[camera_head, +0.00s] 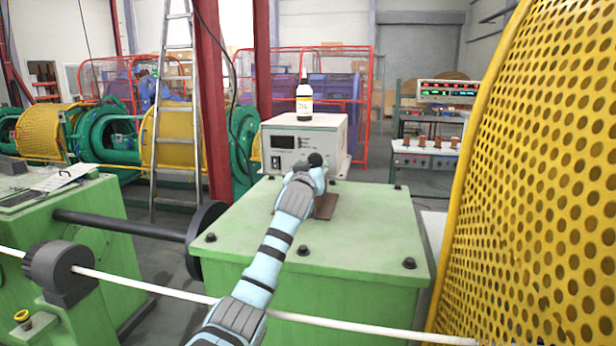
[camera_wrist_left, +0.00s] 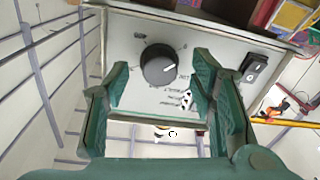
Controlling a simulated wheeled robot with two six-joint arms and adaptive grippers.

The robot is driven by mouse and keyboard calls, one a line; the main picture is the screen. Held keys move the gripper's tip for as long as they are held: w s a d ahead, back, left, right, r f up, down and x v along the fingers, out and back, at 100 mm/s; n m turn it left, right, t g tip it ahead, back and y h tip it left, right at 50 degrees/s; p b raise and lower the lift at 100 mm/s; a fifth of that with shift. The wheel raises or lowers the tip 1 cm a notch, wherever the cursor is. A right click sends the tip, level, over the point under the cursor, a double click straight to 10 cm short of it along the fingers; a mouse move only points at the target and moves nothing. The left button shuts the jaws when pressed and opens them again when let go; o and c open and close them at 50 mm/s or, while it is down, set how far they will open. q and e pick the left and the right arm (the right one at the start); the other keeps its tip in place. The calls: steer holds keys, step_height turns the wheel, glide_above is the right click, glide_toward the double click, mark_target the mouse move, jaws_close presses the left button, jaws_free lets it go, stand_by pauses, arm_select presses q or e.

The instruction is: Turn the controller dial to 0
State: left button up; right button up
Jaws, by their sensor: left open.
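The controller (camera_head: 333,143) is a white box with a dark display on the green cabinet. Its round black dial (camera_wrist_left: 159,66) shows in the left wrist view, its white pointer mark toward the right and slightly up. My left gripper (camera_head: 302,168) is in front of the controller's face in the head view. In the left wrist view its green fingers (camera_wrist_left: 161,82) are open, one on each side of the dial, with visible gaps; whether they reach its depth is unclear. My right gripper is not in view.
A black rocker switch (camera_wrist_left: 253,67) sits beside the dial on the panel. A bottle (camera_head: 304,103) stands on the controller. The green cabinet (camera_head: 375,225) has bolts and a brown piece (camera_head: 326,206) on top. A yellow perforated guard (camera_head: 545,190) stands close on the right.

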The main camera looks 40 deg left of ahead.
arm_select(q)
steer(key=v, duration=1)
steer(key=shift+s, duration=0.15)
steer(key=shift+f, duration=0.1)
steer(key=shift+s, duration=0.1)
